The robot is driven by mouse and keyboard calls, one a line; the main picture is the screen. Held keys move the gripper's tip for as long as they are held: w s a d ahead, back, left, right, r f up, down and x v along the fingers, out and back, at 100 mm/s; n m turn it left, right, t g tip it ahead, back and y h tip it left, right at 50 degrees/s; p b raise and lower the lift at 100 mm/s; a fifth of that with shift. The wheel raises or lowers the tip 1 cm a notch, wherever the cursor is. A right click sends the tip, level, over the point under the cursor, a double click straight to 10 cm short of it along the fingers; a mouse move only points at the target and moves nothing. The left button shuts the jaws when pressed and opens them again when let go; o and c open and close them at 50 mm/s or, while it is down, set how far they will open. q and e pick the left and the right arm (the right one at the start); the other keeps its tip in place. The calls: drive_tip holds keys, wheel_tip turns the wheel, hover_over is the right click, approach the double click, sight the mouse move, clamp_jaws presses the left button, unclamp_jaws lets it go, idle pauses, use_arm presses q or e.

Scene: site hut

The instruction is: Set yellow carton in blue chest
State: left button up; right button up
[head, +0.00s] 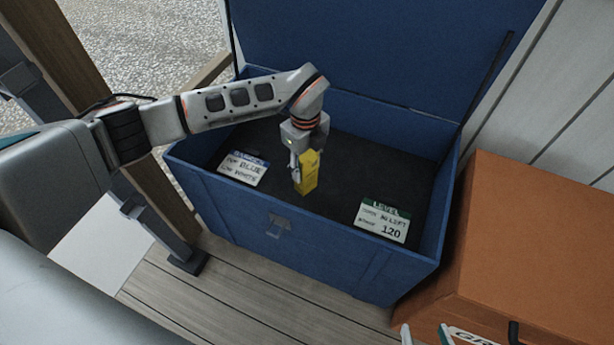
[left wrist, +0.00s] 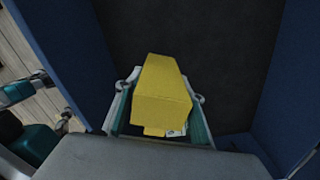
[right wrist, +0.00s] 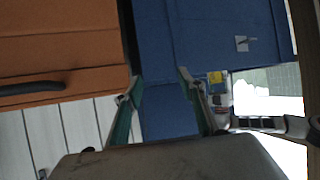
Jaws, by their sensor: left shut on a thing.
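The blue chest (head: 330,235) stands open with its lid (head: 390,45) raised; its dark floor shows. My left gripper (head: 302,168) reaches down into the chest and is shut on the yellow carton (head: 308,178), held upright between the fingers. The carton (left wrist: 160,95) fills the space between the fingers in the left wrist view; whether its base touches the floor I cannot tell. My right gripper (right wrist: 160,88) is open and empty, outside the chest; the blue chest (right wrist: 208,45) shows beyond its fingers.
Two labelled cards, one at the left (head: 243,168) and one at the right (head: 384,220), are inside the chest. A closed orange chest (head: 545,240) stands to the right. A wooden post (head: 165,195) stands at the left. Dark chest floor around the carton is clear.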

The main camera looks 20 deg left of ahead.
sight(306, 178)
use_arm(q)
drive_tip(key=f+b, duration=0.1)
drive_tip(key=f, duration=0.4)
drive_tip(key=shift+s+f+b, duration=0.15)
drive_tip(key=shift+s+b, duration=0.05)
drive_tip(key=shift+b, duration=0.15)
drive_tip(key=shift+w+f, duration=0.1)
drive_tip(key=shift+w, duration=0.05)
drive_tip(key=shift+c, duration=0.7)
use_arm(e)
drive_tip(key=shift+w+a+r+m, duration=0.3)
drive_tip(key=shift+w+a+r, duration=0.15)
drive_tip(key=shift+a+r, duration=0.3)
use_arm(q)
drive_tip(key=o, duration=1.4)
drive_tip(key=shift+o, duration=0.2)
use_arm(e)
drive_tip(key=shift+s+d+f, duration=0.1)
drive_tip(key=shift+s+f, duration=0.2)
drive_tip(key=shift+f, duration=0.2)
